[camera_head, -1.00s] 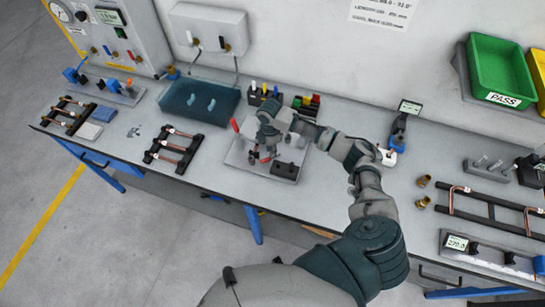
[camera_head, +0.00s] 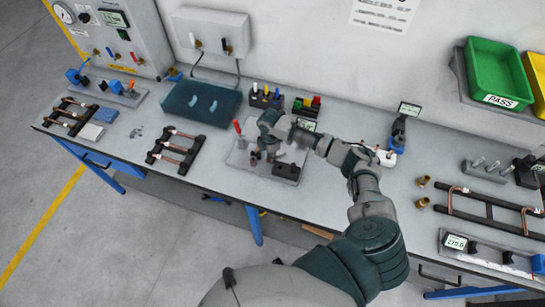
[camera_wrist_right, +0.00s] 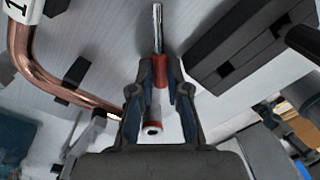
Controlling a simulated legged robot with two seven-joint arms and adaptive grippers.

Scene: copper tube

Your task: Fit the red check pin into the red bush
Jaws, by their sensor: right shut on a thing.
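My right gripper (camera_wrist_right: 158,90) is shut on the red check pin (camera_wrist_right: 153,127), which has red bands and a bright steel shaft. In the right wrist view the shaft points away past the fingertips. In the head view my right gripper (camera_head: 268,150) is low over the light fixture plate (camera_head: 237,158), left of a black block (camera_head: 287,170). The pin is too small to make out there. I cannot pick out the red bush in either view, nor tell whether the shaft touches anything. My left gripper is out of view.
A red-handled clamp (camera_head: 238,126) stands on the plate's left side. A bent copper tube (camera_wrist_right: 45,80) runs close to the gripper's left in the wrist view, and black blocks (camera_wrist_right: 235,60) lie right. Pin racks (camera_head: 265,97) stand behind the plate.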

